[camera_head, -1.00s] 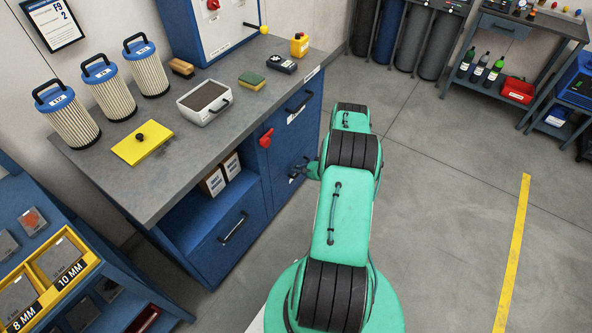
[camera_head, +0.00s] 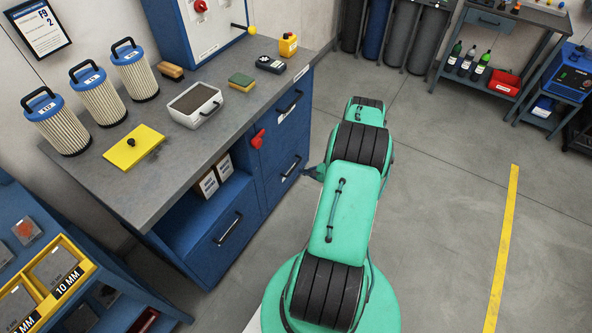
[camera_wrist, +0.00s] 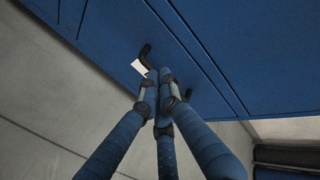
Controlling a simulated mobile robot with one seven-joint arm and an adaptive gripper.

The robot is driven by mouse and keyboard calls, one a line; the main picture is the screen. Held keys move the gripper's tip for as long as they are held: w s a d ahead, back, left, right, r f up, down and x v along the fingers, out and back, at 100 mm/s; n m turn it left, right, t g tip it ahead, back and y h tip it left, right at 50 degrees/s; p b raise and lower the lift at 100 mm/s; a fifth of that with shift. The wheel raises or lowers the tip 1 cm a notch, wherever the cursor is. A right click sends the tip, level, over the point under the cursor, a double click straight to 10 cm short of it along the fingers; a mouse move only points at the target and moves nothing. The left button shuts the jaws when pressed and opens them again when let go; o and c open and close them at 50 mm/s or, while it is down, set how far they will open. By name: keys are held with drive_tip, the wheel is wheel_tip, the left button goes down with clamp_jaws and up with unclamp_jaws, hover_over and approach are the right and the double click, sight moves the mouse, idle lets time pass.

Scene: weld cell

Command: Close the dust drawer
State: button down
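The blue cabinet's lower right drawer front (camera_head: 282,181) has a black bar handle (camera_head: 291,168) and looks flush with the cabinet in the head view. I take it for the dust drawer; its label is not readable. My gripper (camera_head: 316,172) is small and dark just right of that front. In the wrist view my blue fingers (camera_wrist: 158,92) converge with their tips close together, holding nothing visible. They overlap the black handle (camera_wrist: 146,51) beside a white label (camera_wrist: 139,67) on the blue front (camera_wrist: 115,45). Whether they touch the front cannot be told.
A wider drawer (camera_head: 222,240) sits lower left under an open shelf. Filters (camera_head: 98,95) and a grey tray (camera_head: 196,121) stand on the worktop (camera_head: 165,187).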

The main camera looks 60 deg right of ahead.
drive_tip(key=shift+p+v, duration=0.3)
drive_tip(key=shift+v, duration=1.4)
